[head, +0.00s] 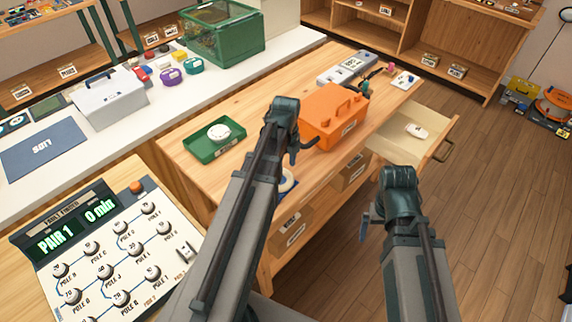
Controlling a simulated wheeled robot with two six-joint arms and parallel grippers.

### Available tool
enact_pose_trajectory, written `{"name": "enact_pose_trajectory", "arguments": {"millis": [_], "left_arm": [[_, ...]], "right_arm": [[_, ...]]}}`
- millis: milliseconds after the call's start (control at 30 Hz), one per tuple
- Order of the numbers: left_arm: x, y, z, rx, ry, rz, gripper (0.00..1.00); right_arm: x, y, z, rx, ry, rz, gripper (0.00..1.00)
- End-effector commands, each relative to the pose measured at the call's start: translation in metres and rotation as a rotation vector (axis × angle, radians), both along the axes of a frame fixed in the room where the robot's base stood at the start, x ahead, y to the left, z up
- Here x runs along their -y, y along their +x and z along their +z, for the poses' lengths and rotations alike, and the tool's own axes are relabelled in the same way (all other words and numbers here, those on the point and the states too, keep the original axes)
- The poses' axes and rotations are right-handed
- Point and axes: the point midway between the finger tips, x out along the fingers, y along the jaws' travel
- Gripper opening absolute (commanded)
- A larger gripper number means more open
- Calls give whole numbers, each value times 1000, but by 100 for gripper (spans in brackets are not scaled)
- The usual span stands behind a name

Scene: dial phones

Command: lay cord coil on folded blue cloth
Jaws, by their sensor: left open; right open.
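A white round coil-like thing (219,132) lies in a green tray (203,152) on the wooden bench; I cannot tell for sure that it is the cord coil. A small patch of blue (284,195), with a pale ring-shaped thing (287,182) on it, shows beside my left arm and is mostly hidden; it may be the folded blue cloth. My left gripper (296,154) points down over the bench, between the green tray and the orange case, open and empty. My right gripper (369,224) is open and empty, off the bench's right side, below the open drawer.
An orange toolbox (333,116) stands on the bench right of my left gripper. An open drawer (443,133) holding a white item (416,130) juts out at the right. A dial panel (110,255) stands at lower left.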

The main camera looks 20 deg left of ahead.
Motion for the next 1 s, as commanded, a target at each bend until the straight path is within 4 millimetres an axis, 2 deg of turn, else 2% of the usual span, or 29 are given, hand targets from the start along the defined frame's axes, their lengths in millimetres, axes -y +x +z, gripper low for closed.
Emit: {"name": "enact_pose_trajectory", "arguments": {"millis": [33,600,767,1000], "left_arm": [[0,0,14,0,0,0,59],[0,0,98,-2,1,0,59],[0,0,109,-2,1,1,59],[5,-2,109,-3,2,20,59]], "right_arm": [[0,0,14,0,0,0,100],[0,0,98,0,0,0,100],[0,0,109,0,0,0,100],[0,0,109,0,0,0,100]]}}
